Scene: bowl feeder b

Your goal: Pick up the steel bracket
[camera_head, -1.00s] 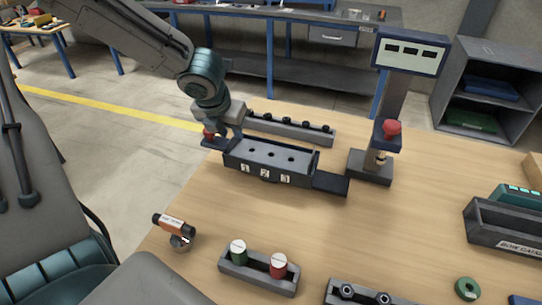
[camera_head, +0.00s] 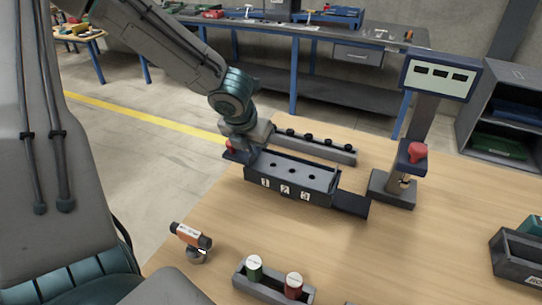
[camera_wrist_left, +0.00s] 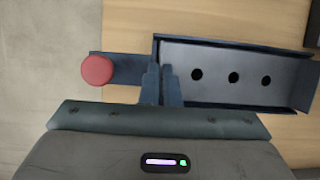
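The steel bracket looks to be the grey plate with three round holes (camera_head: 298,178) lying in a dark fixture marked 1, 2, 3 (camera_head: 262,184). It also shows in the left wrist view (camera_wrist_left: 215,78). My left gripper (camera_head: 247,157) is down at the bracket's left end. In the left wrist view its two fingers (camera_wrist_left: 161,72) stand close together over that end, with only a narrow gap. Whether they pinch the bracket's edge is hidden. My right gripper is not in view.
A red button (camera_wrist_left: 97,70) sits just left of the fingers. A dark rail with several black knobs (camera_head: 318,148) lies behind the fixture. A post with a display (camera_head: 440,77) stands to the right. A handheld scanner (camera_head: 190,236) and a two-canister holder (camera_head: 272,286) are in front.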

